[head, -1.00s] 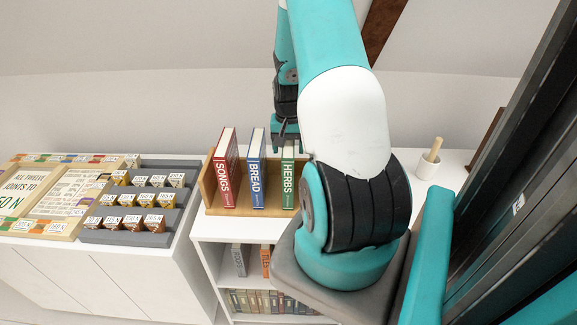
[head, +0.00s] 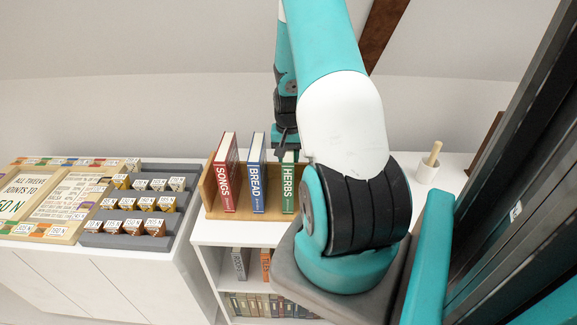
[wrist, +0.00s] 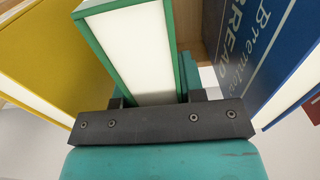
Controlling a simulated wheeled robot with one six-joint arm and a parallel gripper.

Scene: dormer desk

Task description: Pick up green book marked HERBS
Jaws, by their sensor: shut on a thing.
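The green book marked HERBS (head: 288,187) stands upright in the wooden book rack, right of the blue BREAD book, partly hidden by my arm. My gripper (head: 286,148) is at the top of the green book, coming from behind and above it. In the wrist view, the green book (wrist: 132,48) shows its white page edge and green cover edges between the two dark fingers. My gripper (wrist: 155,98) is shut on it there. The book still appears to be in its place in the rack.
The blue BREAD book (head: 256,184) and red SONGS book (head: 226,182) stand to the left. In the wrist view, the blue book (wrist: 245,50) and a yellow book (wrist: 40,50) flank the green one closely. The wooden rack (head: 209,190) sits on a white shelf unit.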

